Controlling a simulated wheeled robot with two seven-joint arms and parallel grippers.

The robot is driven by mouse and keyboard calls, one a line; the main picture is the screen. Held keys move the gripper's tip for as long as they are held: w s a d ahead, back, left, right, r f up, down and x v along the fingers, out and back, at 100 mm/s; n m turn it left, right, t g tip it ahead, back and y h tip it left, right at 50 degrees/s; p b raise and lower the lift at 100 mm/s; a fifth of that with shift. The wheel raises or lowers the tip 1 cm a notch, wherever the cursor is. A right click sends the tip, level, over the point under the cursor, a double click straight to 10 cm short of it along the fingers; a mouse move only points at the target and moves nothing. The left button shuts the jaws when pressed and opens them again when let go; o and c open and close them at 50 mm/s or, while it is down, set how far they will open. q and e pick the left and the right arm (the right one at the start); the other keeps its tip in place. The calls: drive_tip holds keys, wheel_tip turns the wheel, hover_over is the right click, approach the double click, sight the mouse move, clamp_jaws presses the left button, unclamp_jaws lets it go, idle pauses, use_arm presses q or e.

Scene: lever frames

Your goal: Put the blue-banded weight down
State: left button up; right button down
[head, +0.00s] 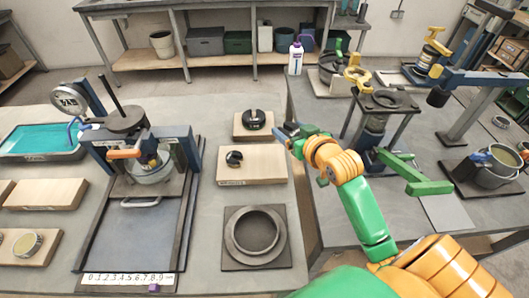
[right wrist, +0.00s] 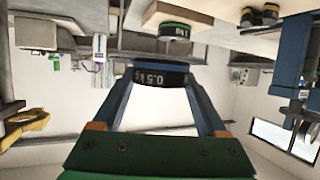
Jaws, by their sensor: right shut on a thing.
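My right gripper (head: 288,138) is at the right end of the wooden pads, near the gap between the two benches. In the right wrist view, its blue fingers (right wrist: 160,100) are shut on a dark weight marked 0.5 kg (right wrist: 160,77), the blue-banded weight. I cannot make the held weight out in the head view. A dark slotted weight (head: 254,119) rests on the far wooden pad (head: 240,134), and another (head: 234,158) on the nearer pad (head: 262,174). A green-banded weight (right wrist: 175,31) shows beyond the held one in the right wrist view. My left gripper is not in view.
A press frame with a dial (head: 70,100) stands left of the pads. A white bottle (head: 295,58) stands behind. The right bench carries a stand with a green lever (head: 415,174).

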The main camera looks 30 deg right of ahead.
hover_over(268, 161)
wheel_tip(268, 161, down, 6)
drive_tip(key=shift+d+r+b, duration=0.1)
drive_tip(key=shift+r+b, duration=0.1)
drive_tip(key=shift+b, duration=0.15)
wheel_tip(268, 161, down, 3)
drive_tip(key=shift+w, duration=0.15)
drive_tip(key=shift+f, duration=0.35)
unclamp_jaws()
drive_tip(key=v, duration=1.2)
drive_tip(key=shift+p, duration=0.3)
